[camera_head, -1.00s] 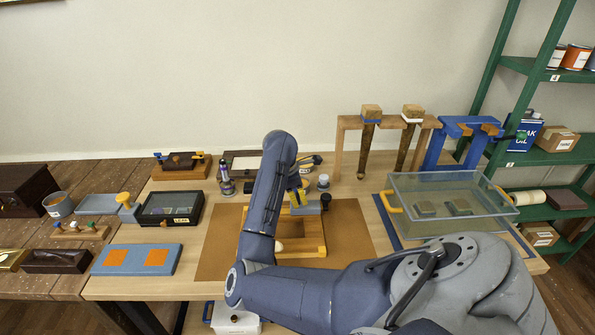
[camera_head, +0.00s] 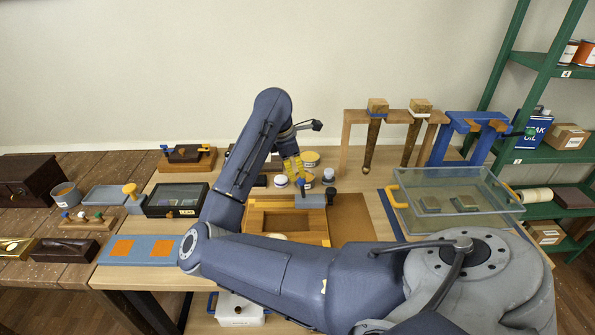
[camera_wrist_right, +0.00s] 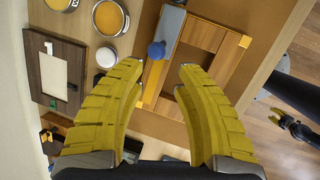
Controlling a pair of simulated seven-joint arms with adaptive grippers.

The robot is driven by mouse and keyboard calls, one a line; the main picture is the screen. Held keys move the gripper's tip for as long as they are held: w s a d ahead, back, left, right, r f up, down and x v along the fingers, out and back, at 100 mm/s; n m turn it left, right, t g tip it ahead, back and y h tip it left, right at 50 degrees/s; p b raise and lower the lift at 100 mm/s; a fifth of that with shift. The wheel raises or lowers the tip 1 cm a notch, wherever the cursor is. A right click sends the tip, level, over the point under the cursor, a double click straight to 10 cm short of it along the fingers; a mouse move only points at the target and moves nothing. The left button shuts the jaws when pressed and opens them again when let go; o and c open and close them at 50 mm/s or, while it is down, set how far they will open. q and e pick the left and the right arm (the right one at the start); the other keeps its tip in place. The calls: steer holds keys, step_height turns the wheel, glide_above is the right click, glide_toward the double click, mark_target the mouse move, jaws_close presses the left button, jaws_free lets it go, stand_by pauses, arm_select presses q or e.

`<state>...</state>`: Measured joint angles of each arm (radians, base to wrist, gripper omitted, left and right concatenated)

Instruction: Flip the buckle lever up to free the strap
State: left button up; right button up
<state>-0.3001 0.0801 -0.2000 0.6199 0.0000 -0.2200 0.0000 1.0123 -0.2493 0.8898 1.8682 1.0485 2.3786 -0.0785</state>
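A wooden buckle board (camera_head: 287,239) lies on a brown mat; my right arm hides part of it. At its back edge is a grey-blue bar (camera_head: 310,201) with a dark blue knob (camera_head: 331,192). The bar (camera_wrist_right: 164,45) and the round blue knob (camera_wrist_right: 156,50) also show in the right wrist view. I cannot tell the strap apart. My right gripper (camera_head: 294,175) is over the back of the board; its yellow fingers (camera_wrist_right: 160,77) are open and empty, with the knob ahead, between their lines. A small dark part with a yellow tip (camera_wrist_right: 292,122), probably my left gripper, shows above the floor.
Round tins and jars (camera_wrist_right: 108,18) and a dark board (camera_wrist_right: 58,75) lie beside the buckle board. A clear bin (camera_head: 455,205) stands to the right, with a wooden stand (camera_head: 352,140) behind.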

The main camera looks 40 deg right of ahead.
steer(key=shift+a+r, duration=0.15)
steer(key=shift+r, duration=0.2)
